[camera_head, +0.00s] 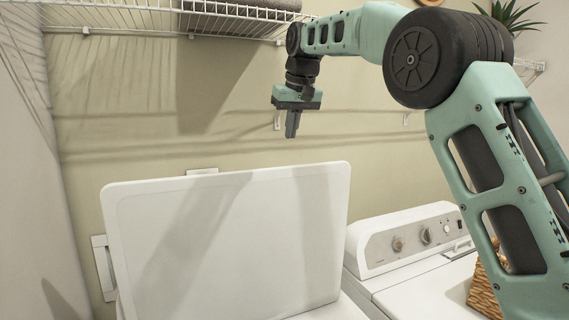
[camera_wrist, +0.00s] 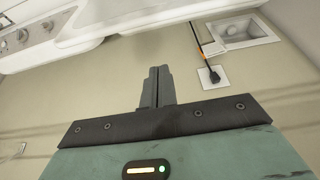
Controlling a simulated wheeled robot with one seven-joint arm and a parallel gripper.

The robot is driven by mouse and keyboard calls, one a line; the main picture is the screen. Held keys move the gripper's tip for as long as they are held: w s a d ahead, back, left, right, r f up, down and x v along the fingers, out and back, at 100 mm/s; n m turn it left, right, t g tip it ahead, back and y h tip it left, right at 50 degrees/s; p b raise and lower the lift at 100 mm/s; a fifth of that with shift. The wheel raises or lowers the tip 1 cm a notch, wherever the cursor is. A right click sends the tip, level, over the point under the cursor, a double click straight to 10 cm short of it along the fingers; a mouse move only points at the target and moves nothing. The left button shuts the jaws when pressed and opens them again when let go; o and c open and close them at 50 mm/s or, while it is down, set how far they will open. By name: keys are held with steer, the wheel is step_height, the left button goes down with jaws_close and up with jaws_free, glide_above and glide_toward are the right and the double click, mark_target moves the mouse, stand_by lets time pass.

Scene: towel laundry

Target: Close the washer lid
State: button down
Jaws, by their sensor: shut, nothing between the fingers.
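The white washer lid (camera_head: 230,240) stands raised, nearly upright, at the lower left of the head view. The washer body under it is mostly hidden behind the lid. My gripper (camera_head: 292,130) hangs above the lid's top edge, toward its right half, with its fingers pointing down and apart from the lid. In the wrist view my gripper (camera_wrist: 157,75) has its two fingers together with nothing between them. A white edge, probably the lid (camera_wrist: 150,18), crosses the top of the wrist view ahead of the fingers.
A second white machine with a knobbed control panel (camera_head: 410,238) stands to the right. A wicker basket (camera_head: 483,292) sits on it, partly behind my arm. A wire shelf (camera_head: 190,18) hangs on the wall above. A wall outlet with a plug (camera_wrist: 209,76) shows in the wrist view.

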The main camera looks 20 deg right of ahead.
steer(key=w+p+x, duration=0.1)
steer(key=p+x, duration=0.1)
steer(key=x, duration=0.8)
steer(key=s, duration=0.2)
steer(key=s+p, duration=0.1)
steer(key=s, duration=0.1)
steer(key=shift+s+d+r, duration=0.15)
steer(key=shift+s+d, duration=0.05)
steer(key=shift+s, duration=0.1)
